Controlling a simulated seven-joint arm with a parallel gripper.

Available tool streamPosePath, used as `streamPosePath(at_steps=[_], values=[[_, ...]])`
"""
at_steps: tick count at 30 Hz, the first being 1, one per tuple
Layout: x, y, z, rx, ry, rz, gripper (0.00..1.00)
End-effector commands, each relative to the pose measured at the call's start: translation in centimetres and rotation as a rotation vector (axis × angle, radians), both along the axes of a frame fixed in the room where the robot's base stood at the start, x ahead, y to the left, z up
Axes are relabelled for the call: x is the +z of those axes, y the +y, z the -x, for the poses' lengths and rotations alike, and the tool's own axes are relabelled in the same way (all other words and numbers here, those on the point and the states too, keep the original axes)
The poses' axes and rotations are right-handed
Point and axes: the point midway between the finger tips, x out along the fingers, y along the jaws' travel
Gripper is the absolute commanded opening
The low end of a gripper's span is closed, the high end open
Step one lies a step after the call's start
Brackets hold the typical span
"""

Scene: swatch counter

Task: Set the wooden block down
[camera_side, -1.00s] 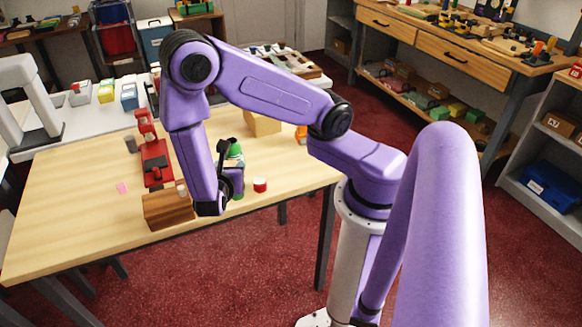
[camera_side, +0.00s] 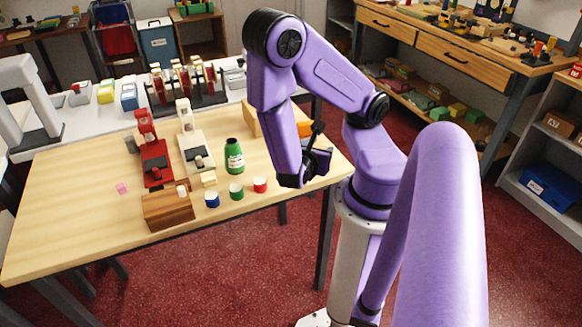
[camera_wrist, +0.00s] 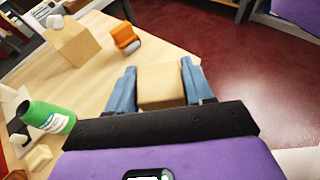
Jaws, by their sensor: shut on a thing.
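My gripper (camera_wrist: 160,88) has its two blue fingers on either side of a pale wooden block (camera_wrist: 162,82) and is shut on it. In the side view my gripper (camera_side: 320,162) is near the right end of the light wood table (camera_side: 75,215). The block is hidden there by the gripper and arm. In the wrist view the block appears close to the table edge, with red floor beyond to the right. I cannot tell how high the block is above the table.
A green bottle (camera_side: 234,156) and blue (camera_side: 212,199), green (camera_side: 236,191) and red (camera_side: 260,185) pots stand left of my gripper. A tan box (camera_wrist: 73,46) and an orange object (camera_wrist: 126,38) are nearby. A brown wooden box (camera_side: 168,209) is at the front edge.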

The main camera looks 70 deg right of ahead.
Motion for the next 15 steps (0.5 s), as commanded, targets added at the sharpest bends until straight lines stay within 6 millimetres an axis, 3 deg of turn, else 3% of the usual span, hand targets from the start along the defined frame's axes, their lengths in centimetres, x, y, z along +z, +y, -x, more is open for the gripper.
streamPosePath(at_steps=[4,15], values=[[-0.2,-0.6,-0.1,-0.009,0.002,0.003,0.22],[-2.0,-3.2,-3.2,-0.009,0.004,0.002,0.22]])
